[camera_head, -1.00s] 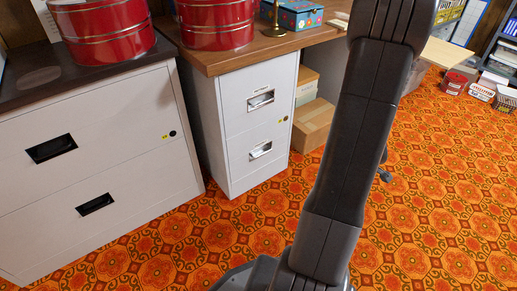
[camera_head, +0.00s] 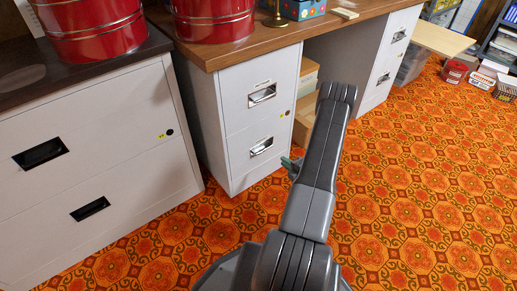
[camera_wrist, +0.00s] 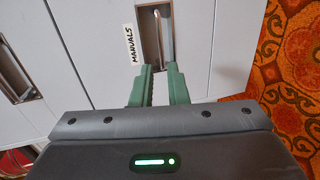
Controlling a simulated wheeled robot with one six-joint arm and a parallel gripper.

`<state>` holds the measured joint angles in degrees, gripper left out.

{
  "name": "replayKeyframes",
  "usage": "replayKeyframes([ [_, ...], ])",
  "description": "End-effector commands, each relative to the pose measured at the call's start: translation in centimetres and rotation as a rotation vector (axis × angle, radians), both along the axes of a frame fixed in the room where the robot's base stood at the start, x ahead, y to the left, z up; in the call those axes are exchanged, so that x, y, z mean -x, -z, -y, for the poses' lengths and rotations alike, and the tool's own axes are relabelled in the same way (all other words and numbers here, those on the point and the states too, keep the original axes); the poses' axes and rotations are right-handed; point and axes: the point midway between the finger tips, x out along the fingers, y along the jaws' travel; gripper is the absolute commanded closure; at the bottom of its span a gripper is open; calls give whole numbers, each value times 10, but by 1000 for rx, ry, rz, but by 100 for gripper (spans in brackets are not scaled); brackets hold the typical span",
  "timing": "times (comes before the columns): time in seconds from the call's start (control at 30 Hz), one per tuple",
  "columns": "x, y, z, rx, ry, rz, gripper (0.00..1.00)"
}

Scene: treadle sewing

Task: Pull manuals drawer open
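The manuals drawer (camera_wrist: 195,45) shows in the wrist view with a white label reading "MANUALS" and a metal handle (camera_wrist: 167,30) in a recess beside it. Floor lies close beyond it, so it appears to be the lower drawer (camera_head: 240,165) of the white cabinet under the desk. The drawer looks shut. My gripper (camera_wrist: 160,72) has two green fingers apart, with nothing between them. In the head view my gripper (camera_head: 291,164) is mostly hidden behind my arm.
The wooden desk top (camera_head: 290,38) overhangs the cabinet. A wider white cabinet (camera_head: 120,130) stands at left, with red tins above. Cardboard boxes (camera_head: 306,125) stand under the desk. Patterned carpet (camera_head: 430,200) is open at right.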

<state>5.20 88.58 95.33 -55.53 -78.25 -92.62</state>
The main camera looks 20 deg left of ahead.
Motion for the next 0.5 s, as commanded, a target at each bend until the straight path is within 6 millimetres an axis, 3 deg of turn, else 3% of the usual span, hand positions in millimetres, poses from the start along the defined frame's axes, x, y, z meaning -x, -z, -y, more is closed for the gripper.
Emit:
replayKeyframes([
  [0.23, 1, 9, -11, -20, -25, 38, 86],
  [0.5, -28, 21, -49, -19, -27, 39, 86],
])
